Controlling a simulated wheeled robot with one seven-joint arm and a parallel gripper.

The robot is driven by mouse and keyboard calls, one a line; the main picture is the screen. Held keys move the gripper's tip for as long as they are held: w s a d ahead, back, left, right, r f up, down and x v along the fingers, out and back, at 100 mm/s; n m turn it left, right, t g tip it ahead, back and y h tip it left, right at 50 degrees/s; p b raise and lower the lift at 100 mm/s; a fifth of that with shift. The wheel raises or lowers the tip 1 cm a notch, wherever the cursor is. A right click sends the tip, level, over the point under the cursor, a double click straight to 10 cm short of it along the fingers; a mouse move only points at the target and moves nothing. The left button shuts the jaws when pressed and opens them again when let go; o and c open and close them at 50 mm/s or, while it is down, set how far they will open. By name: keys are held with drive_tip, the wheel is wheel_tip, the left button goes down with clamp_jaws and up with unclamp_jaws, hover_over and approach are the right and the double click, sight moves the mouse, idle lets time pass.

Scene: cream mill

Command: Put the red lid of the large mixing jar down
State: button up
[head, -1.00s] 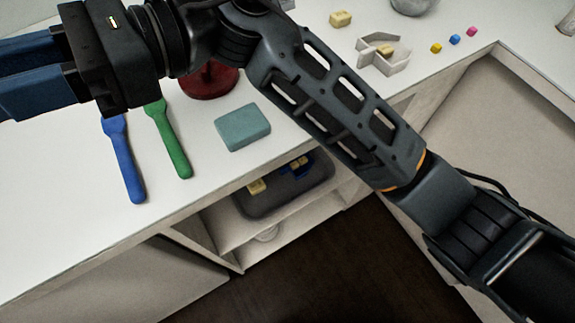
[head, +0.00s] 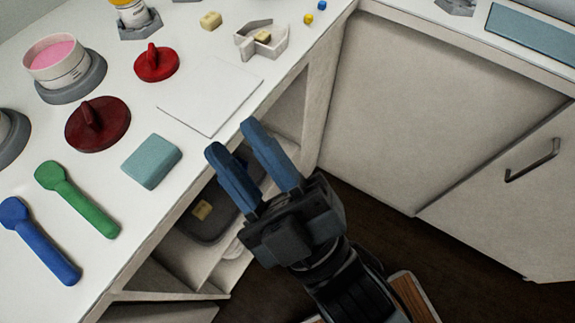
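A large dark red lid (head: 97,123) with a raised grip lies on the white counter (head: 195,185) at the left, grip up. A smaller bright red lid (head: 157,65) lies behind it to the right. An uncovered jar with pink contents (head: 57,60) stands on a grey base behind the dark red lid. I cannot tell for certain which jar each lid belongs to. My gripper (head: 233,138) is open and empty, its blue fingers apart. It is in front of the counter's edge, to the right of both lids and touching neither.
A green spoon (head: 78,200), a blue spoon (head: 40,240) and a teal block (head: 152,161) lie near the counter's front edge. A white sheet (head: 210,95) lies bare beside the lids. A grey tray (head: 205,225) sits on the shelf below.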

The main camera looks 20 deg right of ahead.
drive_tip(key=s+d+f+m+g+h, duration=0.4)
drive_tip(key=s+d+f+m, duration=0.1)
drive_tip(key=s+d, duration=0.4)
drive_tip(key=s+d+f+m+g+h, duration=0.4)
drive_tip(key=s+d+f+m, duration=0.1)
drive_tip(key=s+d, duration=0.3)
drive_tip(key=shift+s+d+f+m+g, duration=0.3)
drive_tip(key=shift+s+d+f+m, duration=0.1)
drive_tip(key=shift+s+m, duration=0.25)
